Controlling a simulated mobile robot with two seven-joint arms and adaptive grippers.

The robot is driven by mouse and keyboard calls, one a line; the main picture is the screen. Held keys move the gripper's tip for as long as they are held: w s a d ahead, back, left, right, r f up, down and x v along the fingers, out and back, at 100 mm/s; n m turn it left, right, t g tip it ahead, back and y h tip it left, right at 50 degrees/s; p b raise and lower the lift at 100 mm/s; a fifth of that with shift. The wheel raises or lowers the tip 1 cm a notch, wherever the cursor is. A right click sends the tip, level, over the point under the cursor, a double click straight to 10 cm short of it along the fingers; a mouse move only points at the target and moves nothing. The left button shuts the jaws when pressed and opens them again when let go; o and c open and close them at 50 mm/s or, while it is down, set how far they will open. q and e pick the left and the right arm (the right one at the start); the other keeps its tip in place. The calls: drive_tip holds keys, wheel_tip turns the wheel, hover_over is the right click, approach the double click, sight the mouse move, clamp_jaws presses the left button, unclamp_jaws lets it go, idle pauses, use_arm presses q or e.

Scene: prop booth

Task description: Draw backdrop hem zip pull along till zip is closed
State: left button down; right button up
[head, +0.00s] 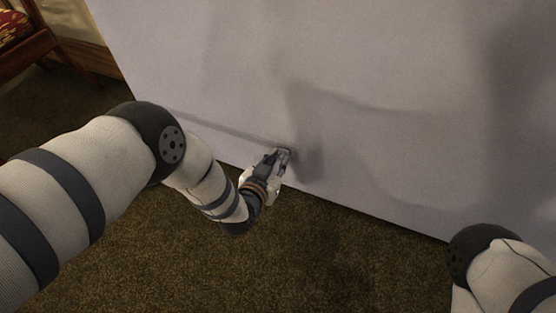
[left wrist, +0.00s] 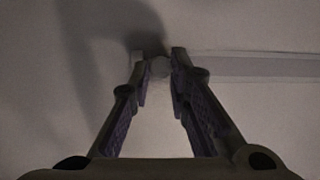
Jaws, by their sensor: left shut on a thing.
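The pale grey backdrop (head: 400,80) hangs across the head view, its lower edge slanting down to the right. A thin zip line (head: 225,128) runs along its hem from the left to my left gripper (head: 283,153). In the left wrist view, my left gripper (left wrist: 160,62) is shut on the small zip pull (left wrist: 160,67), mostly hidden between its fingertips. The zip band (left wrist: 260,66) leads off to the right from the fingertips there. To their left the cloth is shadowed and I cannot make out the zip. My right gripper is out of view.
Brown carpet (head: 300,260) lies below the hem, clear around my left forearm. A wooden chair (head: 30,40) with a red patterned seat stands at the upper left. My right arm is at the lower right, close to the backdrop's lower edge.

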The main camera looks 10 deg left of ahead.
use_arm(q)
drive_tip(key=shift+s+f, duration=0.15)
drive_tip(key=c, duration=1.5)
unclamp_jaws()
drive_tip(key=v, duration=1.2)
